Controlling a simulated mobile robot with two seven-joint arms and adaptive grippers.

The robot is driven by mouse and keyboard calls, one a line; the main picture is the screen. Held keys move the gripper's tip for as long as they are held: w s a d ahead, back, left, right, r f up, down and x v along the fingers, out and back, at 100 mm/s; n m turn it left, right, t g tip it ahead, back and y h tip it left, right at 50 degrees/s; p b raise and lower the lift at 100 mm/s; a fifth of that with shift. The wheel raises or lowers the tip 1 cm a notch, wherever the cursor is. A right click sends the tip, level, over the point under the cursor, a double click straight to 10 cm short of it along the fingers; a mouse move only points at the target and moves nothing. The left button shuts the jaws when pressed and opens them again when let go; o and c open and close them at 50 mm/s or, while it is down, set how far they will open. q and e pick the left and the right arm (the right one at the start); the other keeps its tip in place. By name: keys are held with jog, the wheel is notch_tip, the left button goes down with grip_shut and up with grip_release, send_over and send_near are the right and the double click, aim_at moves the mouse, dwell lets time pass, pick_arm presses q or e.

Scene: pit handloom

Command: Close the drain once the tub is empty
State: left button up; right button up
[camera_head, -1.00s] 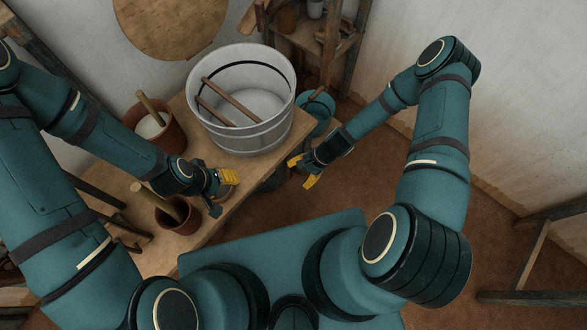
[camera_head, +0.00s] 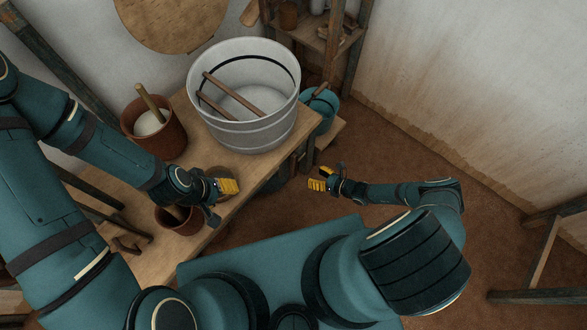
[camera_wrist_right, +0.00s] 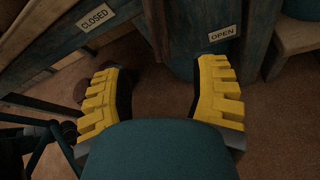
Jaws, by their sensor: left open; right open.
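The white tub (camera_head: 243,133) stands on the wooden table, with wooden bars inside; its pale floor shows, and I cannot tell if any liquid is left. The drain itself is not clearly visible. In the right wrist view, a CLOSED sign (camera_wrist_right: 95,17) and an OPEN sign (camera_wrist_right: 222,33) sit on dark wood beyond the fingers. My right gripper (camera_head: 321,179) is open and empty, right of the table's edge and below the tub in the picture; its yellow fingers (camera_wrist_right: 160,98) are spread in the wrist view. My left gripper (camera_head: 226,188) is open and empty over the table.
The table (camera_head: 165,258) also holds a brown pot with a white filling (camera_head: 160,138) and a second brown pot (camera_head: 172,222) partly behind my left gripper. A teal bucket (camera_head: 322,108) stands right of the tub. A shelf (camera_head: 345,50) is behind.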

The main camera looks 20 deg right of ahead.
aim_at(294, 169)
jog(key=b+x, duration=0.3)
jog(key=x, duration=0.8)
jog(key=shift+w+a, duration=0.1)
grip_shut()
